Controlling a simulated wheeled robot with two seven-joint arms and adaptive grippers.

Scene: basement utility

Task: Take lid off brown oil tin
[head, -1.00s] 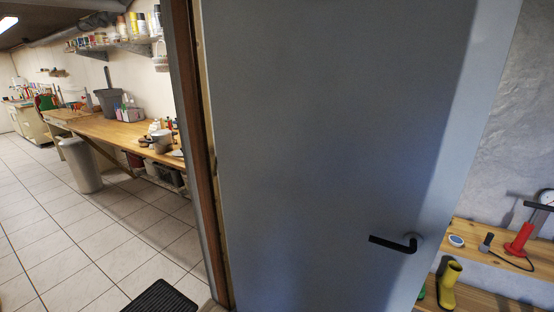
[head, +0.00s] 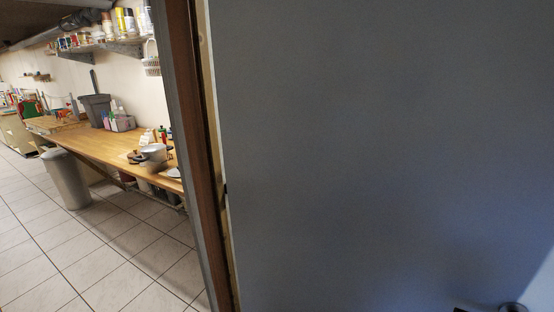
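I cannot make out a brown oil tin or its lid in the head view. Through the doorway on the left, a long wooden workbench (head: 112,147) runs along the wall with several items on it, too small to identify as the tin. A wall shelf (head: 118,46) above it holds several cans and jars.
A grey door (head: 380,150) fills the right side, close to me. Its brown frame (head: 203,160) stands at the left of it. A grey bin (head: 67,180) stands by the bench. The tiled floor (head: 110,250) beyond the doorway is clear.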

